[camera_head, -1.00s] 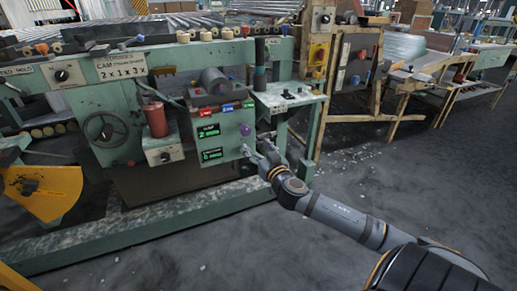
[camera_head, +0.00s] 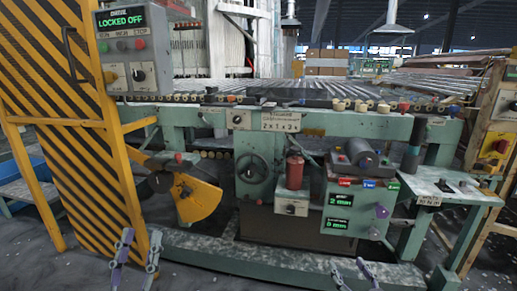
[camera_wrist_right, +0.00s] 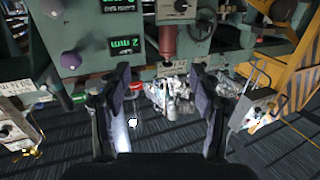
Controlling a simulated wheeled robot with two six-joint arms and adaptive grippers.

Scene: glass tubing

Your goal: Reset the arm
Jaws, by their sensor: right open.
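My left gripper (camera_head: 138,247) shows at the bottom left of the head view. Its two purple-padded fingers point up and stand apart with nothing between them. My right gripper (camera_head: 352,268) is at the bottom right, in front of the machine's low green rail. Its fingers are spread and empty. In the right wrist view the right gripper (camera_wrist_right: 160,78) is open, with a clear gap between its dark fingers. The machine's green control box (camera_head: 352,205), with lit displays and a purple knob (camera_head: 381,211), stands beyond it and apart from it.
A yellow-black striped guard (camera_head: 75,140) and a drive panel (camera_head: 125,45) reading "LOCKED OFF" stand at the left. A handwheel (camera_head: 251,168) and red cylinder (camera_head: 295,172) are on the machine front. A side shelf (camera_head: 450,190) juts out at the right.

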